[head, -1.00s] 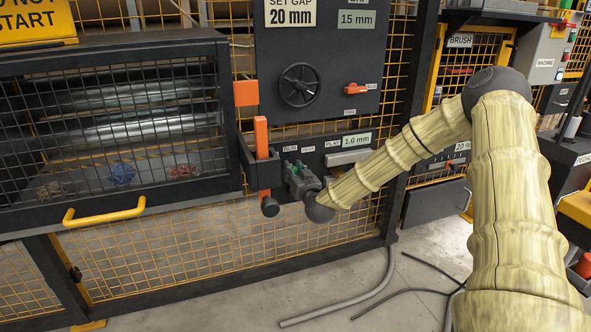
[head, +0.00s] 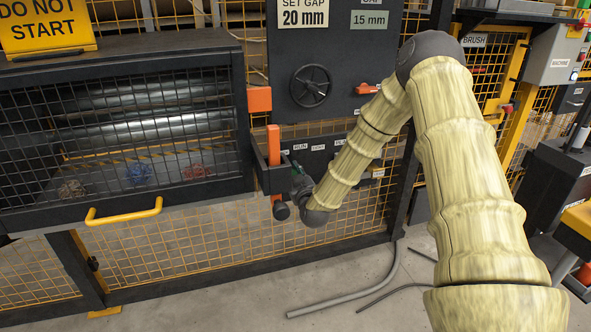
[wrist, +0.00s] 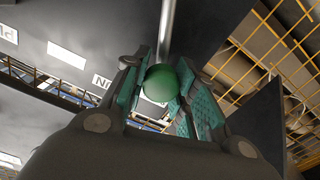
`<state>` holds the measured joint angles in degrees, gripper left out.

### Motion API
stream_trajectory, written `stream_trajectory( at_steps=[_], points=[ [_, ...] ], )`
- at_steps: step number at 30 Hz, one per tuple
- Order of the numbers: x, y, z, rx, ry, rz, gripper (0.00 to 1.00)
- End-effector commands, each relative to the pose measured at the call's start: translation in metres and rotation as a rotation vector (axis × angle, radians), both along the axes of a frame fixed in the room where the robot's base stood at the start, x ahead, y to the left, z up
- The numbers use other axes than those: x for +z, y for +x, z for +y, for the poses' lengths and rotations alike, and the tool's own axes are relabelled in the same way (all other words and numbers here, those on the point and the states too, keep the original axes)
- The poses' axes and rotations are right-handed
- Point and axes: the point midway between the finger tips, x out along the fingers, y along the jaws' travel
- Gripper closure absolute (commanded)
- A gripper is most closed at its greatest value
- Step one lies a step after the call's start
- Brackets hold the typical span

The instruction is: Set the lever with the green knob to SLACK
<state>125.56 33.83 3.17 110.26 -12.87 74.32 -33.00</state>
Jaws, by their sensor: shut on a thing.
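The green knob (wrist: 160,83) shows in the wrist view, between the teal-padded fingers of my gripper (wrist: 168,98). The gripper is shut on it. A bare metal lever rod (wrist: 166,28) runs up from the knob. In the head view my gripper (head: 300,182) is at the lower left of the dark control panel, just below the small white labels (head: 299,147). There the knob and lever are mostly hidden by the gripper. The label words are too small to read surely, so I cannot tell which position the lever is in.
An orange upright bar (head: 273,146) stands close to the left of my gripper. A black handwheel (head: 310,86) and an orange switch handle (head: 366,88) are above. A mesh-fronted cage with a yellow handle (head: 124,212) is at left. Hose lies on the floor.

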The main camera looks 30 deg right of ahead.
Motion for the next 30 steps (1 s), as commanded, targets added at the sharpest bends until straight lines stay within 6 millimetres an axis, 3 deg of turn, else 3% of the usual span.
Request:
stream_trajectory(
  at_steps=[14,15,18,30],
  points=[
    [-0.0025,0.0003,0.0039,0.003,-0.026,0.008,1.0],
    [-0.0026,0.0003,0.004,0.003,-0.026,0.008,0.67],
    [-0.0022,0.0004,0.0038,0.002,-0.025,0.007,0.49],
    [-0.0017,-0.0039,0.0035,0.001,-0.025,0.007,0.49]
  ],
)
